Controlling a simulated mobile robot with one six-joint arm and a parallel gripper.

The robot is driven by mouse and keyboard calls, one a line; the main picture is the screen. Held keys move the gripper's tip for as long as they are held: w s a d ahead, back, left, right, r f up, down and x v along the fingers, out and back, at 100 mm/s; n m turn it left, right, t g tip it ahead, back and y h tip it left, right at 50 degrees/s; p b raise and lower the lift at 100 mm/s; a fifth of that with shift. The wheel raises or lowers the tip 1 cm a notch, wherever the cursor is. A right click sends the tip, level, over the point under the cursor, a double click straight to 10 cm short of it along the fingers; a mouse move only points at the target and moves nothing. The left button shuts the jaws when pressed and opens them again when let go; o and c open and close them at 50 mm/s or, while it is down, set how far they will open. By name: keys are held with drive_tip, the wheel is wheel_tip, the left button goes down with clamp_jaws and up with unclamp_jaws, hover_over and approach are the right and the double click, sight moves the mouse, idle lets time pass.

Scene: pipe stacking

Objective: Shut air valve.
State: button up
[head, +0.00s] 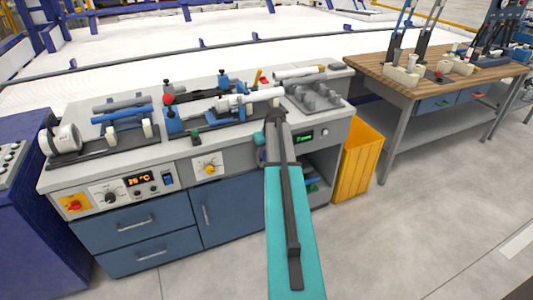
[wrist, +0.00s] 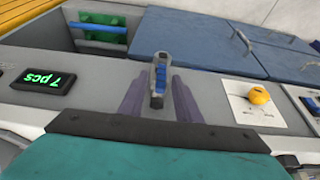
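A small grey fitting with a blue lever, which looks like the air valve (wrist: 159,80), is on the bench's grey front panel in the wrist view. Its blue lever runs along the length of the grey body. My gripper (wrist: 159,88) is open, with one purple-grey finger on each side of the valve and a visible gap to each. I cannot tell how deep the fingers reach around it.
A yellow knob (wrist: 259,95) on a white plate and a green "7 pcs" display (wrist: 44,82) flank the valve. Pipe fixtures (head: 240,100) crowd the bench top. A yellow bin (head: 358,160) and a wooden workbench (head: 440,68) stand to the right. The floor in front is clear.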

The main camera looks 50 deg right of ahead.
drive_tip(key=shift+x, duration=0.85)
